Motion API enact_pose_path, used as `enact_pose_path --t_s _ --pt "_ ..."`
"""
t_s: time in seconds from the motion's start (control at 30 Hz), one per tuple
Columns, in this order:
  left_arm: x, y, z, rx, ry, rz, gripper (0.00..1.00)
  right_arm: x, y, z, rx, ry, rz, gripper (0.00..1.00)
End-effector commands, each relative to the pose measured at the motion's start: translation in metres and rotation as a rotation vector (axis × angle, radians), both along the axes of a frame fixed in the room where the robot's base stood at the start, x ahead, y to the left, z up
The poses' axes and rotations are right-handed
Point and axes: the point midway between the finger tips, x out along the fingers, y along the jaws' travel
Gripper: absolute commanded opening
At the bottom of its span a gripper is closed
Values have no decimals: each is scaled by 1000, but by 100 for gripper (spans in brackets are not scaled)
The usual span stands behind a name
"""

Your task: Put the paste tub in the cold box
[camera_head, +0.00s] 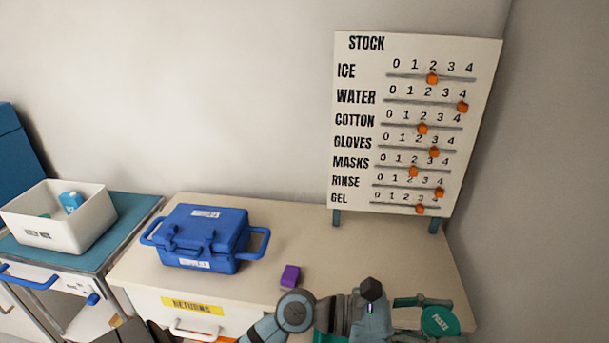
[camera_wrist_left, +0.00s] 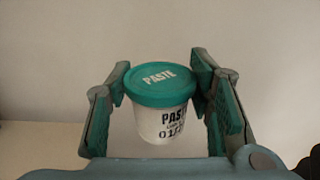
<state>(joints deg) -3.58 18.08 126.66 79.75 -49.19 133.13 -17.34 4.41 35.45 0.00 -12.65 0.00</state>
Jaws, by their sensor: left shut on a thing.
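The paste tub is white with a green lid; its lid (camera_head: 440,321) shows at the lower right in the head view. In the left wrist view the tub (camera_wrist_left: 160,108) sits upright between the two fingers. My left gripper (camera_head: 412,318) is shut on it, and the tub's body is mostly hidden in the head view. A blue box with a lid and side handles (camera_head: 205,236), likely the cold box, stands on the counter to the left of the gripper. Its lid looks closed. My right gripper is not in view.
A purple block (camera_head: 290,276) lies on the counter (camera_head: 335,245) between the blue box and my arm. A white bin (camera_head: 62,222) stands on a cart at left. A stock board (camera_head: 415,125) stands at the counter's back right. The counter's middle is otherwise clear.

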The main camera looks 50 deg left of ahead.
Motion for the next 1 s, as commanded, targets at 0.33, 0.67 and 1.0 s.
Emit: enact_pose_path --t_s 0.33,0.67,1.0 --pt "121 130 57 -7 8 419 19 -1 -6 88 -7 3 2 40" --pt "161 258 10 -15 -21 872 19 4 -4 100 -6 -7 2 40" --pt "160 284 -11 12 -1 981 19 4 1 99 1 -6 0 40"
